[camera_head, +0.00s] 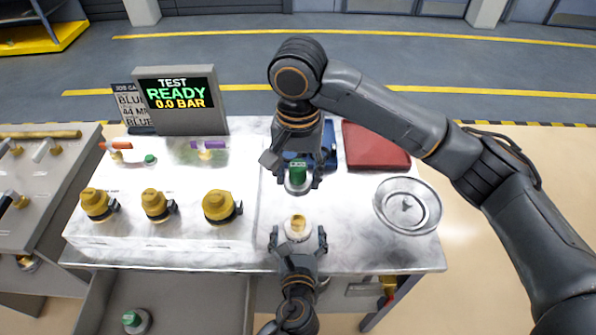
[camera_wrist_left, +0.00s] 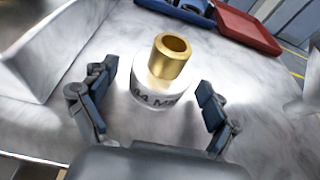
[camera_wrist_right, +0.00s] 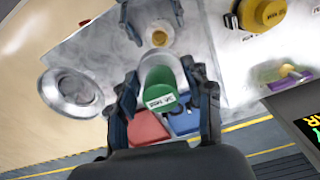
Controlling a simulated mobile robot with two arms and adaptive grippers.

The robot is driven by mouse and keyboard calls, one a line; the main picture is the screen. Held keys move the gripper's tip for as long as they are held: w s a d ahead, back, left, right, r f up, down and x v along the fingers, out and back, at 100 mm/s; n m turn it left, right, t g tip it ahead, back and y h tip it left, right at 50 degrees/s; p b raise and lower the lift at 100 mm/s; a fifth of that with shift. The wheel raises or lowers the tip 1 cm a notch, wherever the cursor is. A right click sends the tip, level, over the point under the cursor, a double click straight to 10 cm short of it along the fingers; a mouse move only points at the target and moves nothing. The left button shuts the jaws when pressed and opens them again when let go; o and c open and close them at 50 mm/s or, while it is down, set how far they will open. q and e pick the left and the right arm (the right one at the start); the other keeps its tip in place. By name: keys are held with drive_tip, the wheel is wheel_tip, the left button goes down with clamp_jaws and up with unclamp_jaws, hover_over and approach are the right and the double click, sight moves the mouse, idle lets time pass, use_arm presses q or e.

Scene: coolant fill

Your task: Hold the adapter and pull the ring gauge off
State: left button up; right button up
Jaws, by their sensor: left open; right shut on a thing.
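My right gripper (camera_head: 292,184) is shut on a green-topped part (camera_head: 298,173) with a pale grey lower end, held above the table. The green part (camera_wrist_right: 161,88) also shows between the fingers in the right wrist view. A white round part (camera_head: 299,229) with a brass neck stands upright on the table below it. The white part (camera_wrist_left: 160,97) is marked 44 MM in the left wrist view. My left gripper (camera_wrist_left: 157,77) is open, with its fingers apart on both sides of the white part. I cannot tell for certain which parts are adapter and ring gauge.
A blue object (camera_head: 329,158) is partly hidden behind my right gripper. Several yellow-capped fittings (camera_head: 155,205) stand at left. A drawer (camera_head: 180,305) holds another green-topped part.

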use_arm(q)
drive_tip(key=v, duration=1.1)
drive_tip(key=shift+s, duration=0.3)
drive_tip(key=shift+s, duration=0.1)
use_arm(e)
drive_tip(key=shift+s, duration=0.1)
